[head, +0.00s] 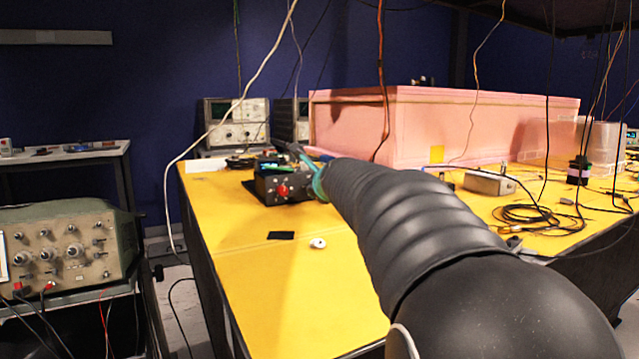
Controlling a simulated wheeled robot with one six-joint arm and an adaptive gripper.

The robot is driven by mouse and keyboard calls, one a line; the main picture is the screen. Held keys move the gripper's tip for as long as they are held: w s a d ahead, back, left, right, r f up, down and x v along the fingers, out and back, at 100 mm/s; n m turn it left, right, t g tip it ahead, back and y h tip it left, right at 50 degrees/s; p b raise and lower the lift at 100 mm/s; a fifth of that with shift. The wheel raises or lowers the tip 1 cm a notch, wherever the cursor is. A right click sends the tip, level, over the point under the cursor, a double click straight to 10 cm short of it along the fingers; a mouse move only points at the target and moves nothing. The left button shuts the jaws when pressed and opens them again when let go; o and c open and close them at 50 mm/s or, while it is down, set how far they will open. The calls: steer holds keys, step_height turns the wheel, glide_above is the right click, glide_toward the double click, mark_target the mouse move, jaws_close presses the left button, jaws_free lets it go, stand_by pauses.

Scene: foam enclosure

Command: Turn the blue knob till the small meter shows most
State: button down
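My arm reaches from the lower right over the yellow table. My gripper (290,152) is small and far off at its end, above and beside a black box (268,188). Its fingers are too small and overlapped to tell open from shut, and I cannot tell whether it touches anything. The black box has a red knob (283,190) on its front. A small bluish lit display (266,166) shows just behind the box's top; I cannot read it or tell whether it is the small meter. I cannot make out a blue knob; my arm hides part of that area.
A pink foam enclosure (350,135) stands behind my arm. Grey instruments (236,125) stand at the back. Cables hang from above, and loose black cables (530,214) lie at the right. A black patch (281,235) and a small white round thing (318,243) lie on the yellow table (270,290).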

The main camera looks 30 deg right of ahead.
stand_by(0.3)
steer(key=c, duration=1)
jaws_free()
steer(key=shift+o, duration=0.2)
steer(key=shift+s, duration=0.1)
steer(key=v, duration=1.1)
steer(key=shift+s+a, duration=0.25)
steer(key=shift+s, duration=0.15)
